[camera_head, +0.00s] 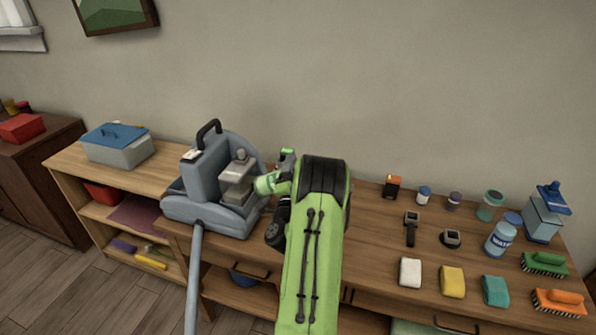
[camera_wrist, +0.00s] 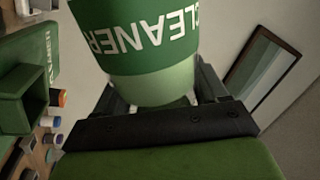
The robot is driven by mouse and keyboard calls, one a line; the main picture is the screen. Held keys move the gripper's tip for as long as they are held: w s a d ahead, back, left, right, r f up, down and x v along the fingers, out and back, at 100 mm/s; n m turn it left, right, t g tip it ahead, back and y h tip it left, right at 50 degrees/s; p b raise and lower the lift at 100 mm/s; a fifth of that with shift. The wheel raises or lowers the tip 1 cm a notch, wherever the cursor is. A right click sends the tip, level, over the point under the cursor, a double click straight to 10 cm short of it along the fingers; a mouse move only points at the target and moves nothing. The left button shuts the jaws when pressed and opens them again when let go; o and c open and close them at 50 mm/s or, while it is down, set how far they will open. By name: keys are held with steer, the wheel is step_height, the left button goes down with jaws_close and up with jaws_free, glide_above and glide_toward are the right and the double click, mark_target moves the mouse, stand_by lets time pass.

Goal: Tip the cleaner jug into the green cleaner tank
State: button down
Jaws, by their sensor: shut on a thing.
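The cleaner jug (camera_wrist: 150,45) fills the top middle of the wrist view. It is dark green with a paler green end, and its white CLEANER lettering reads upside down there. My gripper (camera_wrist: 160,96) is shut on the jug, with a black finger on each side. The green cleaner tank (camera_wrist: 38,75) stands apart at the left of the wrist view, a boxy green body with CLEANER lettering. In the head view my green arm reaches over the bench and hides much of that area. I cannot make out the jug or tank clearly there, nor tell the jug's exact tilt.
A grey-blue floor-cleaning machine (camera_head: 202,188) with a hose stands left of my arm on the wooden bench. Brushes, sponges, bottles (camera_head: 500,238) and a blue-topped dispenser (camera_head: 545,215) fill the bench's right. A lidded grey box (camera_head: 118,150) sits at left. The wall is close behind.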

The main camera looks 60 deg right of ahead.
steer(key=shift+f+m+g+h+b, duration=0.15)
steer(key=shift+f+m+g+b, duration=0.35)
steer(key=shift+m, duration=0.4)
steer(key=shift+f+m+g+h+b, duration=0.2)
steer(key=shift+f+m+b, duration=0.15)
steer(key=shift+m+b, duration=0.45)
stand_by(2.1)
steer(key=shift+f+m, duration=0.1)
steer(key=shift+m, duration=0.2)
steer(key=shift+f+m, duration=0.15)
steer(key=shift+m, duration=0.15)
stand_by(0.4)
steer(key=shift+f, duration=0.1)
steer(key=shift+m+b, duration=0.3)
steer(key=shift+f+g, duration=0.15)
steer(key=shift+g, duration=0.15)
stand_by(0.3)
